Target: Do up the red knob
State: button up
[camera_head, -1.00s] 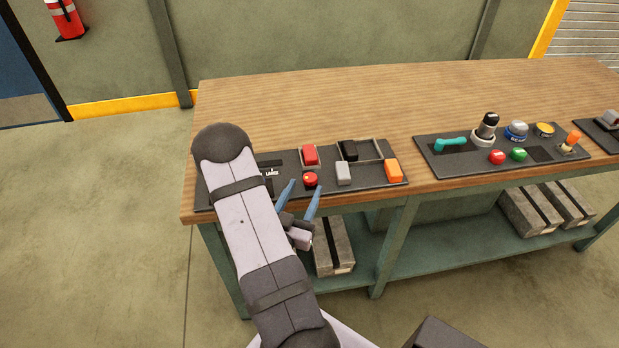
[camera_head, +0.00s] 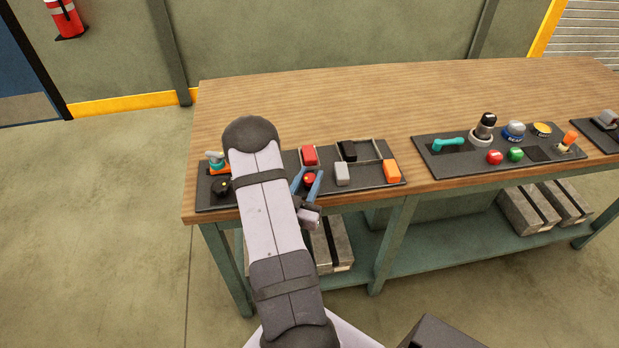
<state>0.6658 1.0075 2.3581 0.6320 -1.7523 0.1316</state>
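The red knob (camera_head: 309,179) is a small round red piece on the dark panel (camera_head: 370,177) at the front left of the bench. My gripper (camera_head: 309,171) has its two blue fingers on either side of the knob, with the knob showing between them. The fingers look apart; whether either one touches the knob is too small to tell. My arm hides part of the panel to the left of the knob.
A red block-shaped control (camera_head: 309,155) sits just behind the knob. A grey block (camera_head: 343,174) and an orange block (camera_head: 392,172) stand to the right. A black knob (camera_head: 221,187) is at the left. A second panel (camera_head: 440,165) lies further right.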

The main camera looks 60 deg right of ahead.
aim_at(306, 183)
jog(key=shift+m+g+b, duration=0.4)
jog(key=shift+g, duration=0.2)
jog(key=o, duration=1)
jog(key=shift+o, duration=0.2)
jog(key=b+v, duration=0.2)
jog(key=v, duration=0.3)
jog(key=shift+a+f, duration=0.15)
jog(key=shift+a, duration=0.1)
jog(key=shift+v, duration=0.95)
